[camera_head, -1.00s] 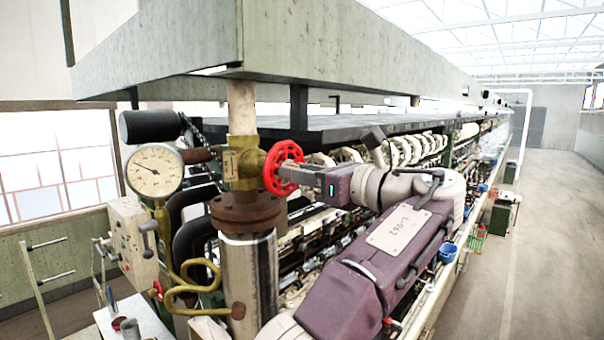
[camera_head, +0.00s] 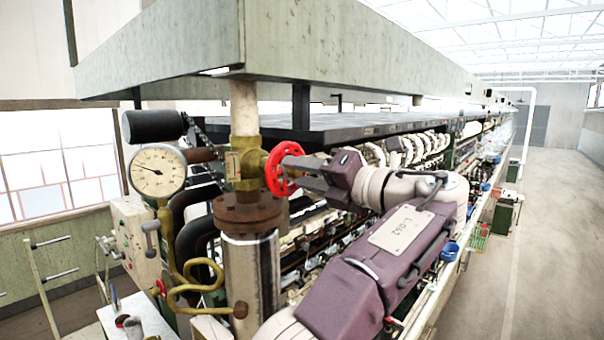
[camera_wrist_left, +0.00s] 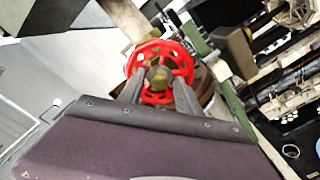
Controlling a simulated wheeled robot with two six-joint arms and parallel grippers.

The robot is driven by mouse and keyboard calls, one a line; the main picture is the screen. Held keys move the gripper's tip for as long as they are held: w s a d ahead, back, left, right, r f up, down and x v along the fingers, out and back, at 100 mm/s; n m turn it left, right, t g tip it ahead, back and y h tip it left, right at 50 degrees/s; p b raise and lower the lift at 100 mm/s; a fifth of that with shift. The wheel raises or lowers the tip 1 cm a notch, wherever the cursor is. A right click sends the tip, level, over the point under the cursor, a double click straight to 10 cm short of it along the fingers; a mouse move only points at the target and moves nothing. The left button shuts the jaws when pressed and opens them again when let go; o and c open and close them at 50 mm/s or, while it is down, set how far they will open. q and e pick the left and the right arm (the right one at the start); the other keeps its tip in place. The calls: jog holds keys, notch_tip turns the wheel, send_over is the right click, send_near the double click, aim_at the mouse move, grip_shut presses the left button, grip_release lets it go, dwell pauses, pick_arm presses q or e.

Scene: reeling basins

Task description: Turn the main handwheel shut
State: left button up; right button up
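The red main handwheel (camera_head: 283,169) sits on the side of a brass valve (camera_head: 246,163) above a rusty flange. My left gripper (camera_head: 298,170) reaches it from the right, with its fingertips at the wheel's face. In the left wrist view the handwheel (camera_wrist_left: 160,50) is straight ahead, and the left gripper's fingers (camera_wrist_left: 158,82) stand apart on either side of its hub. Whether the fingertips touch the rim or spokes cannot be told. My right gripper is not in view.
A pressure gauge (camera_head: 157,170) and a black cylinder (camera_head: 152,126) are left of the valve. A steel pipe (camera_head: 252,280) stands below it. A grey canopy (camera_head: 300,45) hangs overhead. The long reeling machine runs behind my arm, with open floor (camera_head: 550,230) at right.

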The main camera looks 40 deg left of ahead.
aim_at(299, 172)
pick_arm(q)
jog(key=shift+d, duration=0.1)
jog(key=shift+s+d, duration=0.1)
jog(key=shift+d, duration=1.35)
jog(key=n, duration=0.5)
jog(key=shift+n, duration=0.4)
jog(key=n, duration=0.4)
jog(key=shift+a+n, duration=0.1)
jog(key=shift+n, duration=0.2)
jog(key=shift+a+b, duration=0.3)
jog(key=shift+a, duration=1.3)
